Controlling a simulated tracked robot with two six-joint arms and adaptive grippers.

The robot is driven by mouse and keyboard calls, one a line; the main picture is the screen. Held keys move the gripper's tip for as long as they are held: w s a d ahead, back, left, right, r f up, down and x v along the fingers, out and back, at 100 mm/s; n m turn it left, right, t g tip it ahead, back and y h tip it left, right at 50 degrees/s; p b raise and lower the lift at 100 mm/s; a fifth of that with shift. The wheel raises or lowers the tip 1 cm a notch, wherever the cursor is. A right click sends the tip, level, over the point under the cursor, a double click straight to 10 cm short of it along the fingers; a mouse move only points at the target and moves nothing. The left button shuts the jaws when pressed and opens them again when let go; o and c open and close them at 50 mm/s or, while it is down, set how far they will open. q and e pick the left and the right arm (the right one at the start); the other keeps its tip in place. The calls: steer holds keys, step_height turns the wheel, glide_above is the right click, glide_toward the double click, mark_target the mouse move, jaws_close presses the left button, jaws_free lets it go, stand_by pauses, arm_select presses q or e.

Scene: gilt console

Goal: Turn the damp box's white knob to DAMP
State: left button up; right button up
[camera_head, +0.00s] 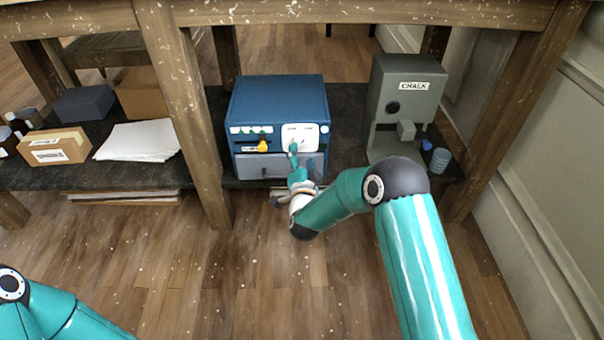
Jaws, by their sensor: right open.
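The damp box (277,98) is a blue box on the dark lower shelf under the wooden table, in the middle of the head view. Its front has a white dial plate (312,134) at the right, a yellow knob or lever at the left and a grey drawer below. My right gripper (294,150) is open in front of the box, its tip overlapping the lower left of the white plate. The white knob is mostly hidden or too small to make out, and I cannot tell whether the gripper touches it. Of my left side, only arm links show at the bottom left.
A grey CHALK machine (404,100) stands to the right, with a small ribbed blue cup (439,160) beside it. White paper (137,140) and cardboard boxes (55,147) lie to the left. Table legs (186,110) flank the space. The floor in front is clear.

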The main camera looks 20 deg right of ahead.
steer(key=v, duration=0.7)
stand_by(0.3)
